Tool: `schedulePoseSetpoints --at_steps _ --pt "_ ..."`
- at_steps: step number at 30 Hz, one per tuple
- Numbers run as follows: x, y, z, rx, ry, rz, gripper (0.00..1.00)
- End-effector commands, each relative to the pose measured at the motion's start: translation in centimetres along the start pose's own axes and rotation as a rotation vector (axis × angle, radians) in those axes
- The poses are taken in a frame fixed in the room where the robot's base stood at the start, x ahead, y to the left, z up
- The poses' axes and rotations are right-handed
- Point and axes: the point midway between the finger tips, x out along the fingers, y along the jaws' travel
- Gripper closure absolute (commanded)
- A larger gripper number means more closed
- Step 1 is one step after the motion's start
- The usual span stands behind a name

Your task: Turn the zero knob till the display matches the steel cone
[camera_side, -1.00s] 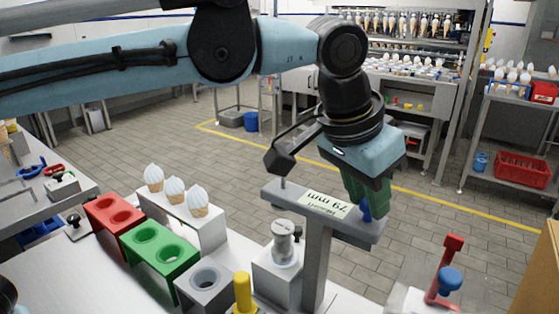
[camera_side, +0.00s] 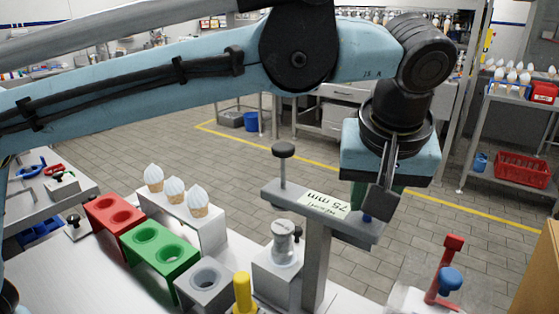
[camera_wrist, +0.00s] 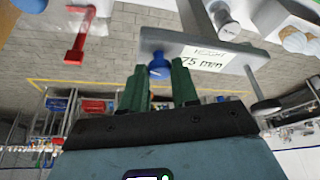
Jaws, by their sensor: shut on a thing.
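A grey T-shaped height gauge (camera_side: 316,262) stands on the table. Its display (camera_side: 326,205) appears upside down in the side view. In the wrist view the display (camera_wrist: 203,58) reads HEIGHT, 75 mm. The blue zero knob (camera_wrist: 158,66) is at one end of the crossbar. My gripper (camera_wrist: 160,68) has its green fingers on either side of that knob and is shut on it. In the side view my wrist hides most of the fingers, and only a bit of the knob (camera_side: 367,218) shows. The steel cone (camera_side: 283,240) stands upright on a grey block beside the gauge post.
Red (camera_side: 108,216), green (camera_side: 159,250) and grey (camera_side: 206,286) cone holders and a white-topped cone rack (camera_side: 184,214) stand at left. A yellow post (camera_side: 242,292) is in front. A red lever with a blue knob (camera_side: 449,280) stands at right. A black-capped pin (camera_side: 283,151) rises from the crossbar.

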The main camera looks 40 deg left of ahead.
Motion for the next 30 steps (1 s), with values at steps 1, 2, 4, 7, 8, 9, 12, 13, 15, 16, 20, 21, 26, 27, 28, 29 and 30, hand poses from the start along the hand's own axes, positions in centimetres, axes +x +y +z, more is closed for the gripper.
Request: schedulePoseSetpoints --at_steps 1,2,4,7,8,9,12,13,15,16,20,21,26,27,28,29,30 --pt "-0.06 0.05 0.02 -0.019 0.0 -0.008 1.0" --pt "-0.05 0.06 0.02 -0.03 0.0 -0.013 1.0" --pt "-0.04 0.1 0.01 -0.053 0.0 -0.022 1.0" --pt "-0.05 0.09 0.0 -0.077 0.0 -0.032 1.0" --pt "-0.05 0.09 0.0 -0.082 0.0 -0.034 1.0" --pt "-0.05 0.09 0.0 -0.089 0.0 -0.037 1.0" --pt "-0.05 0.09 0.0 -0.098 0.0 -0.04 1.0" --pt "-0.05 0.09 0.0 -0.099 0.0 -0.041 1.0" --pt "-0.05 0.09 0.0 -0.1 0.0 -0.042 1.0" --pt "-0.05 0.09 0.0 -0.1 0.0 -0.042 1.0" --pt "-0.05 0.09 0.0 -0.1 0.0 -0.041 1.0" --pt "-0.04 0.09 0.0 -0.1 0.0 -0.041 1.0" --pt "-0.04 0.09 0.0 -0.1 0.0 -0.041 0.59" --pt "-0.03 0.09 0.0 -0.1 -0.001 -0.041 0.52" --pt "-0.03 0.09 0.0 -0.099 -0.001 -0.041 0.48" --pt "-0.03 0.09 0.0 -0.099 -0.001 -0.041 0.45" --pt "-0.02 0.09 0.0 -0.1 -0.001 -0.041 0.45"
